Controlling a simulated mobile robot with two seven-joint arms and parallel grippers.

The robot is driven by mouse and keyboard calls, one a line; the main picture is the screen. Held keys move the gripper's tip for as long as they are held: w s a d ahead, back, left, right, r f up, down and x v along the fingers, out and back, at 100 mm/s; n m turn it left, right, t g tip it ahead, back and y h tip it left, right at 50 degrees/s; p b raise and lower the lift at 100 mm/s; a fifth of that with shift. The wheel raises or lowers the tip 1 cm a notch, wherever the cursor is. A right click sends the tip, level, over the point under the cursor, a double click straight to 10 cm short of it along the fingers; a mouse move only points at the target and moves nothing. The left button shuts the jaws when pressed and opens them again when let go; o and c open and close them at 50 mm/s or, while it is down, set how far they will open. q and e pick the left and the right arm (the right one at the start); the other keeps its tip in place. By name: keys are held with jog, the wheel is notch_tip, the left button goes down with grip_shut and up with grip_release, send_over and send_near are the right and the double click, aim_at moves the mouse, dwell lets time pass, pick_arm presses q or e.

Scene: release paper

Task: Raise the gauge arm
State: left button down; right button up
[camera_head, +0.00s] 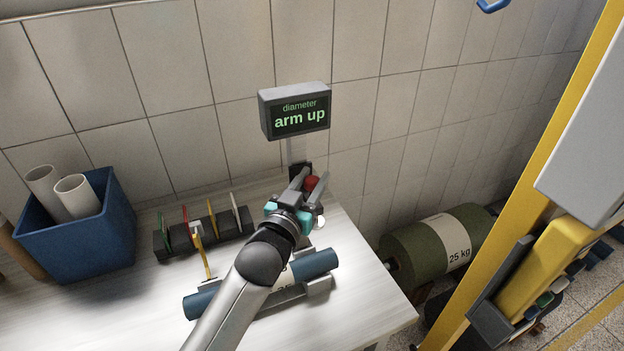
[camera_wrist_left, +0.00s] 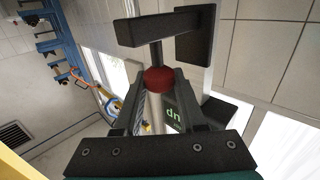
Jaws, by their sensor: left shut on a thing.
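The gauge arm shows in the left wrist view as a dark bracket (camera_wrist_left: 194,38) with a round red knob (camera_wrist_left: 159,79) on its stem. My left gripper (camera_wrist_left: 158,88) is shut on the red knob. In the head view the red knob (camera_head: 312,183) shows beside the fingers of my left gripper (camera_head: 307,184), at the foot of the display post. The grey display (camera_head: 295,110) reads "diameter" and "arm up". A blue roll (camera_head: 318,264) with a pale label lies in a grey cradle below; my left arm hides its middle. My right gripper is not in view.
A blue bin (camera_head: 75,240) with white tubes stands at the left of the table (camera_head: 365,300). A dark rack (camera_head: 222,228) with coloured dividers is left of my arm. A green 25 kg roll (camera_head: 408,249) is beyond the table's right edge. A yellow frame (camera_head: 535,160) stands at the right.

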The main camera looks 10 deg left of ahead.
pick_arm(q)
jog(key=shift+r+p, duration=0.5)
jog(key=shift+r, duration=0.5)
jog(key=c, duration=0.9)
grip_release()
jog(key=o, duration=0.4)
jog(key=shift+f, duration=0.1)
jog(key=shift+s+a+f, duration=0.1)
jog(key=shift+s+f, duration=0.05)
jog(key=shift+s, duration=0.35)
jog(key=s+a+b, duration=0.1)
jog(key=s+a, duration=0.1)
jog(key=s, duration=1.2)
jog(key=shift+a, duration=0.35)
